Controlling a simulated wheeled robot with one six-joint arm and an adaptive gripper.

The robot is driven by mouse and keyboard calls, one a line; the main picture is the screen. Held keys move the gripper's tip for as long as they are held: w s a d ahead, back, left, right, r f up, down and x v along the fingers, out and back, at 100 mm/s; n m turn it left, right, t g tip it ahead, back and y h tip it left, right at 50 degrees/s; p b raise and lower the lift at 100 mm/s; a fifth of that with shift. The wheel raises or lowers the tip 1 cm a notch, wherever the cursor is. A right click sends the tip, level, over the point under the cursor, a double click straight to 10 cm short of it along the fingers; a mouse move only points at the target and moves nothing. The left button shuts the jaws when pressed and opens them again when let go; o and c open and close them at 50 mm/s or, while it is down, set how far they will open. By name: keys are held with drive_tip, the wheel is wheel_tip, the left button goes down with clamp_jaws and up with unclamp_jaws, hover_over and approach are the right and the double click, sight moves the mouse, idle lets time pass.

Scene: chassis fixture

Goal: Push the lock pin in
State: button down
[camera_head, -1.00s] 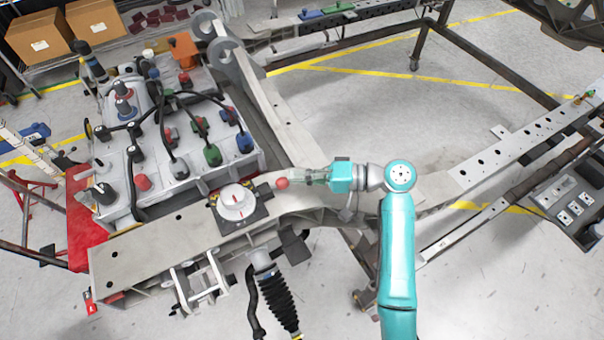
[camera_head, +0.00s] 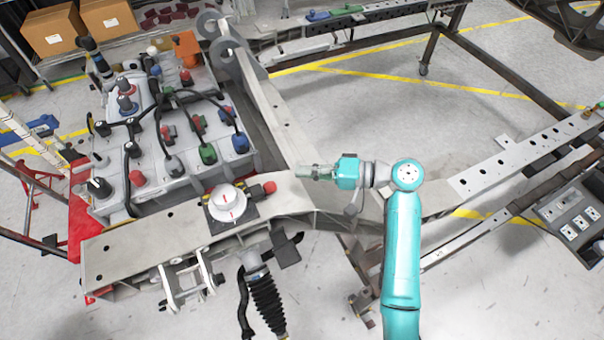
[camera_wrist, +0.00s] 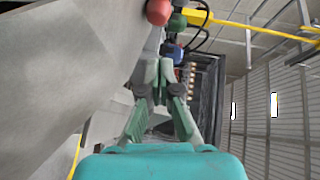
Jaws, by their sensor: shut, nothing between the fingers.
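The lock pin's red knob (camera_head: 269,187) sticks out on the right side of the dark base (camera_head: 245,214) under a white round dial (camera_head: 228,199) with red marks, on the grey chassis beam. My gripper (camera_head: 301,172) is to the right of the knob, slightly farther back in the head view, with a clear gap between them. Its fingers are shut and empty. In the wrist view the gripper fingers (camera_wrist: 158,72) point forward, and a red knob (camera_wrist: 158,11), apparently the pin's, shows at the top edge beyond the tips. The pin's shaft is not visible.
A grey battery-like unit with coloured connectors, including a green one (camera_head: 208,154) and a blue one (camera_head: 237,143), stands behind and left of the dial. A black shock absorber (camera_head: 266,300) hangs in front of the beam. Free room lies to the right, inside the frame.

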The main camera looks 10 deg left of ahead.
drive_tip(key=d, duration=0.6)
drive_tip(key=d+r, duration=0.1)
drive_tip(key=d, duration=0.1)
drive_tip(key=shift+d+r, duration=0.1)
drive_tip(key=shift+d, duration=0.3)
